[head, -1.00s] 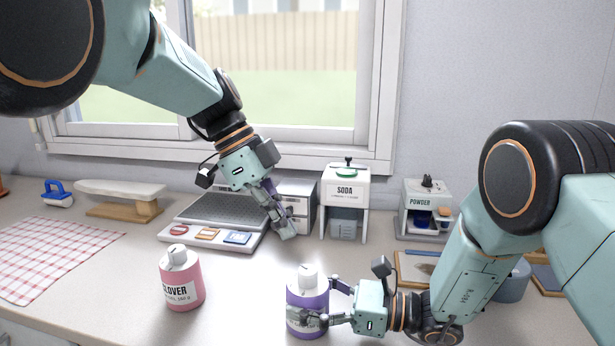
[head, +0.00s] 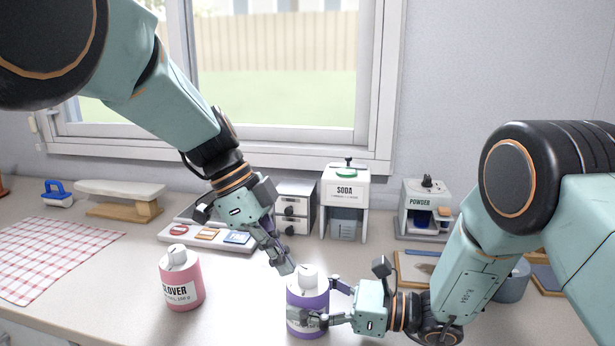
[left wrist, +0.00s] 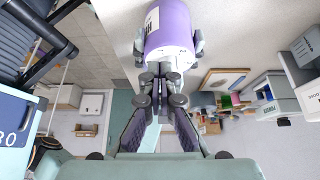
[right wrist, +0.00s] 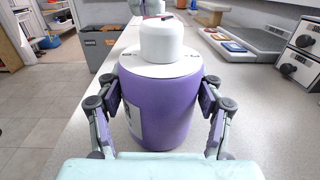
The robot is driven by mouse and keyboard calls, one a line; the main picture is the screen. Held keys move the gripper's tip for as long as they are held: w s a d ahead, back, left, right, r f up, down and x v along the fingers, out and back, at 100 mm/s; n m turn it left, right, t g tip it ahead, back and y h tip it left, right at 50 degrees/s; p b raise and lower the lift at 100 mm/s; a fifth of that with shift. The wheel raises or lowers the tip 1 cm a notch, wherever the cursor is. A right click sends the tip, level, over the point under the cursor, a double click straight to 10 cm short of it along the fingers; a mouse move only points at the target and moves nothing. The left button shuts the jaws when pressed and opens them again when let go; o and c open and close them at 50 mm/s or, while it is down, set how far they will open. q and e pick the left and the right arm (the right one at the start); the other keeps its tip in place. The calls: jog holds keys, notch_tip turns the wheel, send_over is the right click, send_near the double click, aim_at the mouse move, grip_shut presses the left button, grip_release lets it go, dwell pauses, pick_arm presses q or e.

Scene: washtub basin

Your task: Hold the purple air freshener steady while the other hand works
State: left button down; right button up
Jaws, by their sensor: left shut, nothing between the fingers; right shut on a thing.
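The purple air freshener (head: 307,292) stands upright on the counter near the front, with a white cap and a pale label. My right gripper (head: 322,305) is shut around its body from the right. In the right wrist view the purple air freshener (right wrist: 160,110) sits between the two fingers. My left gripper (head: 287,268) is shut and empty, pointing down just behind and left of the white cap. In the left wrist view its fingers (left wrist: 160,92) are close to the cap end; I cannot tell whether they touch it.
A pink bottle labelled CLOVER (head: 181,280) stands to the left. Behind are a tray with coloured tiles (head: 207,236), small drawers (head: 294,210), a SODA dispenser (head: 345,192) and a POWDER dispenser (head: 425,205). A checked cloth (head: 50,255) lies at left.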

pick_arm(q)
jog(key=shift+f, duration=0.5)
jog(key=shift+w+d, duration=0.1)
jog(key=shift+d, duration=0.15)
dwell(0.4)
jog(key=shift+w, duration=0.4)
jog(key=shift+w, duration=0.3)
jog(key=shift+w+d, duration=0.25)
jog(key=shift+w, duration=0.15)
dwell(0.5)
jog(key=shift+a, duration=0.1)
